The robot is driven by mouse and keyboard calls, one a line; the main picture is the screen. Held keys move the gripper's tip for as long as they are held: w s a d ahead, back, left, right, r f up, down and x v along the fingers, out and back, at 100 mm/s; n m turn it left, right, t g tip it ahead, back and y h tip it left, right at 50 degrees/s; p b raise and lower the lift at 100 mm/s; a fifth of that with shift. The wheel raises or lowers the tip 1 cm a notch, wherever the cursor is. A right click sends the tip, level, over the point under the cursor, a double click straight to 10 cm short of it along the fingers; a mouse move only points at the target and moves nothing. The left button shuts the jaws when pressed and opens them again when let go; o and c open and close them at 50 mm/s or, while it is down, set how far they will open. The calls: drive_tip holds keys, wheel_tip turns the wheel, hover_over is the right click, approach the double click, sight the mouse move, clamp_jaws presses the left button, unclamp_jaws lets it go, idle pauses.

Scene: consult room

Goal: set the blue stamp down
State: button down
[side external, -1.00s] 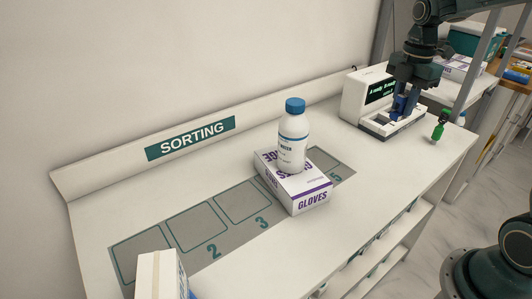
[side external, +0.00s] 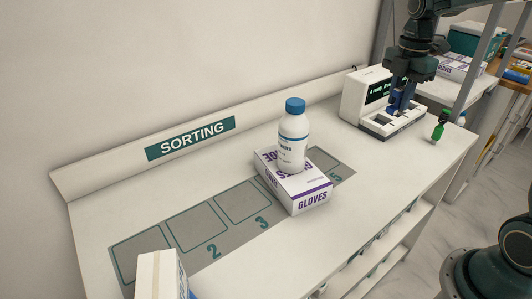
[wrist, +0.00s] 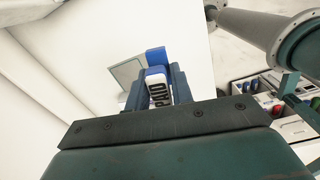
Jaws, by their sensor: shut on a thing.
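My gripper (side external: 397,96) is at the far right end of the white counter, over the front tray of a white machine with a lit display (side external: 366,90). It is shut on the blue stamp (side external: 394,101), which hangs between the fingers above the tray. Whether its bottom touches the tray cannot be told. In the wrist view the stamp (wrist: 157,88), blue and white with dark lettering, sits between the fingers of my gripper (wrist: 160,82).
A water bottle (side external: 292,138) stands on a gloves box (side external: 309,193), which covers part of the grey numbered mat (side external: 204,227). A white box (side external: 157,272) is at the front left. Bare counter (side external: 365,160) lies between the gloves box and the machine.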

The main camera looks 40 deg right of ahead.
drive_tip(key=w+a+n, duration=0.1)
drive_tip(key=w+a, duration=0.1)
drive_tip(key=w, duration=2.2)
drive_tip(key=shift+w+a+n, duration=0.15)
drive_tip(key=shift+w+n, duration=0.15)
drive_tip(key=shift+n, duration=0.1)
drive_tip(key=shift+f, duration=0.15)
wheel_tip(320, 180, down, 14)
drive_tip(key=shift+f, duration=0.1)
drive_tip(key=shift+f, duration=2.8)
drive_tip(key=shift+f, duration=0.1)
